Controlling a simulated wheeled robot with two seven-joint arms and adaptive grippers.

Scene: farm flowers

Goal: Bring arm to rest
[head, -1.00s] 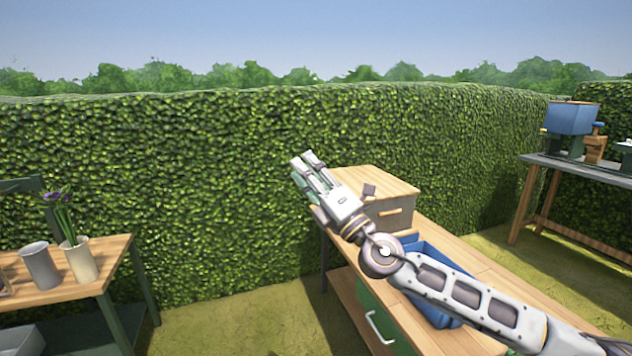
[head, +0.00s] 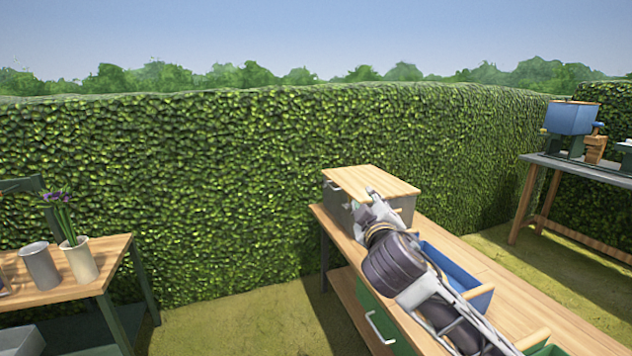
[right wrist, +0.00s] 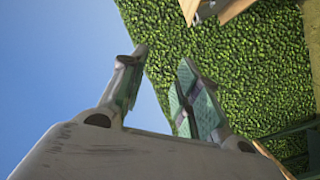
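My right arm comes in from the lower right in the head view and stretches over the wooden workbench (head: 490,262). My right gripper (head: 372,206) is largely hidden behind its own wrist there, in front of the box with the wooden lid (head: 372,181). In the right wrist view the two fingers of this gripper (right wrist: 163,62) stand apart with nothing between them, against hedge and sky. My left gripper is out of view.
A blue bin (head: 455,266) stands on the workbench beside my right arm. At left, a wooden table (head: 112,262) carries a grey pot (head: 40,267) and a cream vase (head: 79,260) with purple flowers. A tall hedge (head: 200,200) closes the back. Grass lies between the tables.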

